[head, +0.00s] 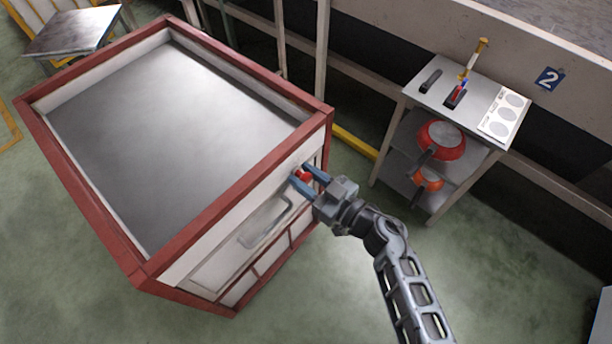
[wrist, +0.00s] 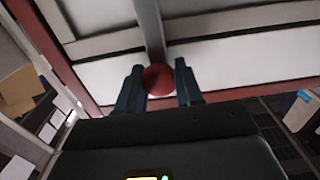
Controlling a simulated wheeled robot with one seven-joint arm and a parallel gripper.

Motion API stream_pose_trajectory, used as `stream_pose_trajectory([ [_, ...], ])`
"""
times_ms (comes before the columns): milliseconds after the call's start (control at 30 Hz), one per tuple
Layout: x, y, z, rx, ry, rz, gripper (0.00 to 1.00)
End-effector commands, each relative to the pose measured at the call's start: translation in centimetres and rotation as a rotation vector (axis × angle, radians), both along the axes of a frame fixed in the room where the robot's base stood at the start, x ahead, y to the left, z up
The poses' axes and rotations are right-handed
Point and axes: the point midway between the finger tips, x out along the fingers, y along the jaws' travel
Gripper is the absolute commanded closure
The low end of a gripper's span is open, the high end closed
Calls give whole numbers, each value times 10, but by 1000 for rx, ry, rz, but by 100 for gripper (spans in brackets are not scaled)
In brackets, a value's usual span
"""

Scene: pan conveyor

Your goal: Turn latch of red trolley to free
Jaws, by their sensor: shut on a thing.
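The red trolley (head: 84,220) stands at the left in the head view, with red edges, pale sides and a bare grey top. Its latch (head: 303,175) has a red knob, on the side facing my arm near the right corner. My gripper (head: 305,178) is at the latch, its two blue fingers on either side of the red knob. In the wrist view the round red knob (wrist: 158,80) sits between the fingertips of my gripper (wrist: 158,85), with a grey bar running up from it. The fingers are shut on the knob. Which way the latch is set I cannot tell.
A metal handle (head: 266,222) is on the trolley's side, left of the latch. A small grey stand (head: 388,160) with red and orange pans (head: 441,140) stands at the right, by a wall marked 2. Green floor between is clear.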

Motion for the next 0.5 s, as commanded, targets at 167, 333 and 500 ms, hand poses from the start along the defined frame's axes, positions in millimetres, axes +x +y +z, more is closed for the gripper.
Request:
stream_pose_trajectory([
  [167,0,0,0,-11,-14,-1,100],
  [333,0,0,0,-50,-65,-1,100],
  [500,0,0,0,-123,-158,-1,100],
])
